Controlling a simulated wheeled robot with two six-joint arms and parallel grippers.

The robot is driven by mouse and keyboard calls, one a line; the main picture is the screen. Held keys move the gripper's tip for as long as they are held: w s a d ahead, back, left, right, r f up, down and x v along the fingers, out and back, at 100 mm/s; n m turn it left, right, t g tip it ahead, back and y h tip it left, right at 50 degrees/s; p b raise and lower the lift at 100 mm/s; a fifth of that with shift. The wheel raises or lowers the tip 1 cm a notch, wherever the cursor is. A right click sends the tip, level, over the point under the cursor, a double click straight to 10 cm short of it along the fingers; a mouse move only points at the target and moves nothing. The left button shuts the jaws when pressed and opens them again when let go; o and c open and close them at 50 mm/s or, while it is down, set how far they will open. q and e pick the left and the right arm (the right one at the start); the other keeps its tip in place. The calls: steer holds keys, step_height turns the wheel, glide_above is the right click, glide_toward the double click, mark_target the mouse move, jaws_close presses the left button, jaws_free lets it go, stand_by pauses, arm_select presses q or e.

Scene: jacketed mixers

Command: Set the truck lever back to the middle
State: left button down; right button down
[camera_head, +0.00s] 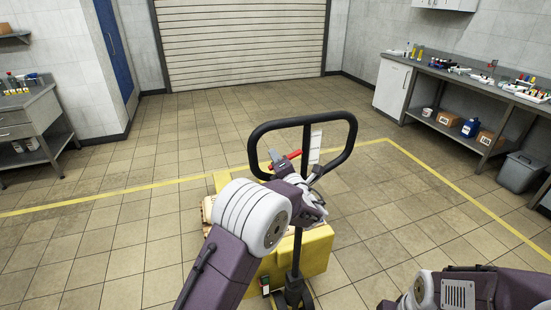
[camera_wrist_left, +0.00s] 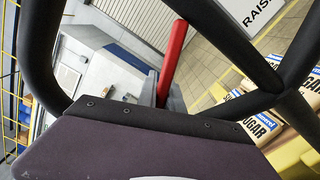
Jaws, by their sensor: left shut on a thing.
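The truck's red lever (camera_head: 288,159) sits inside the black loop handle (camera_head: 345,142) of the yellow pallet truck. My left gripper (camera_head: 284,165) reaches into the loop from below and is shut on the red lever. In the left wrist view the lever (camera_wrist_left: 174,55) rises from between the grey jaws (camera_wrist_left: 160,92), and the black handle bars (camera_wrist_left: 230,35) pass close around them. A white label (camera_wrist_left: 264,10) there reads "RAISE". The lever's lower end is hidden by the jaws, so its exact setting cannot be told. My right gripper is out of view.
The yellow truck body (camera_head: 318,252) stands below the handle. Sugar packs (camera_wrist_left: 262,122) show beside the bars in the wrist view. Benches stand at left (camera_head: 38,105) and right (camera_head: 455,85), with a grey bin (camera_head: 520,172) at right. The tiled floor towards the shutter (camera_head: 245,45) is clear.

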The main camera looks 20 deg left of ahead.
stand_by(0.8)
arm_select(q)
steer(key=r+m+p, duration=0.1)
steer(key=p, duration=0.1)
steer(key=r+m+p, duration=0.1)
steer(key=m+p, duration=0.1)
steer(key=p, duration=0.1)
steer(key=r+m+p, duration=0.1)
steer(key=p, duration=0.2)
steer(key=shift+s+a, duration=0.15)
steer(key=shift+a, duration=0.1)
steer(key=c, duration=1.5)
jaws_free()
steer(key=shift+s+d, duration=0.1)
